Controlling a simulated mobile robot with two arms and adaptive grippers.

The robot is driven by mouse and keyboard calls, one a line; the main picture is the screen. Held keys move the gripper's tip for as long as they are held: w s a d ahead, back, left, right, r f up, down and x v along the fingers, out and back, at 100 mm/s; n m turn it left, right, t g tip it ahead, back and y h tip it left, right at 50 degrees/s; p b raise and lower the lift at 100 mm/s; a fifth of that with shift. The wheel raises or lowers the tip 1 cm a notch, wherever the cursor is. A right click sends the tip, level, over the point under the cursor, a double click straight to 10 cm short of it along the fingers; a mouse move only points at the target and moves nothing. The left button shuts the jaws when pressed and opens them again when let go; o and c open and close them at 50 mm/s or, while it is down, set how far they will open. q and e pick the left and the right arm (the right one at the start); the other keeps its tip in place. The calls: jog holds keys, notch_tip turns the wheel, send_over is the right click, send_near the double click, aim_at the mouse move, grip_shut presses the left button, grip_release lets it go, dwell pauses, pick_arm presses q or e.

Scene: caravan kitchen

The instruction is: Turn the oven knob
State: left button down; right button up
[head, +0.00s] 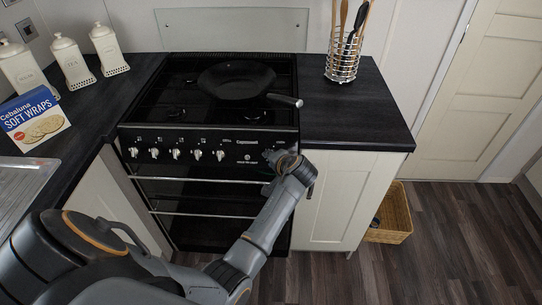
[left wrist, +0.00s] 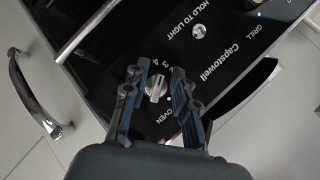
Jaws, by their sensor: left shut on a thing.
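The oven (head: 215,190) is a black cooker with a row of silver knobs along its front panel. My left gripper (head: 273,158) is at the right end of this panel in the head view and hides the oven knob there. In the left wrist view, the oven knob (left wrist: 155,89) is silver, beside the word OVEN and the numbers 3 and 4. The fingers of my left gripper (left wrist: 156,92) stand on both sides of the knob, shut on it. My right gripper is not in view.
A dark pan (head: 236,80) sits on the hob, its handle (head: 286,101) pointing right above the panel. Oven door bars (head: 205,180) run below the knobs. A wire utensil holder (head: 342,62) stands on the right counter (head: 350,115); a wicker basket (head: 396,215) is on the floor.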

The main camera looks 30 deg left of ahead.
pick_arm(q)
jog(key=shift+d+f+n+h+p, duration=0.1)
jog(key=shift+n+h+p, duration=0.85)
jog(key=shift+n, duration=0.55)
jog(key=shift+d+f+n+h+p, duration=0.1)
jog(key=shift+n+h+p, duration=0.65)
jog(key=shift+n+p, duration=0.55)
jog(key=shift+n, duration=0.4)
jog(key=c, duration=1.1)
grip_release()
notch_tip(320, 180, up, 10)
